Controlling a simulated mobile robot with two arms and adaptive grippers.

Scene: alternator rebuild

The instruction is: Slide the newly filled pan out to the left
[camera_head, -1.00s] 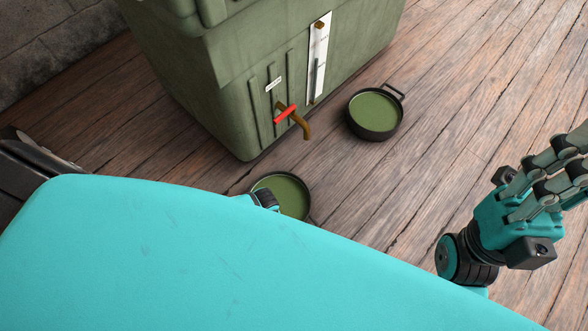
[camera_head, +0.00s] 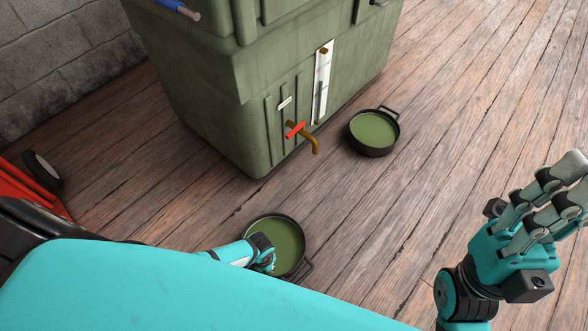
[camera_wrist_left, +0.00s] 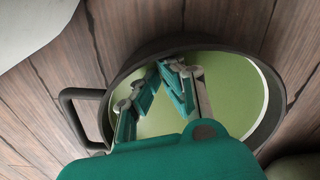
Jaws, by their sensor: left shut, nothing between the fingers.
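Two round dark pans of green liquid stand on the wooden floor. The near pan (camera_head: 289,236) is in front of and slightly left of the tap (camera_head: 316,146); the other pan (camera_head: 372,150) is right of the tap. My left gripper (camera_head: 268,264) is at the near pan, over its left part in the head view. In the left wrist view, its fingers (camera_wrist_left: 162,76) are shut with nothing between them, over the pan (camera_wrist_left: 268,125) and its liquid. Contact with the rim cannot be told. The pan's loop handle (camera_wrist_left: 68,107) shows at left. My right gripper (camera_head: 577,182) looks open and empty.
The green tank (camera_head: 215,100) with its red-handled tap stands behind the near pan. A red wheeled object (camera_head: 30,185) is at the left edge. Bare floor (camera_head: 130,190) lies between it and the tank, and more is at right.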

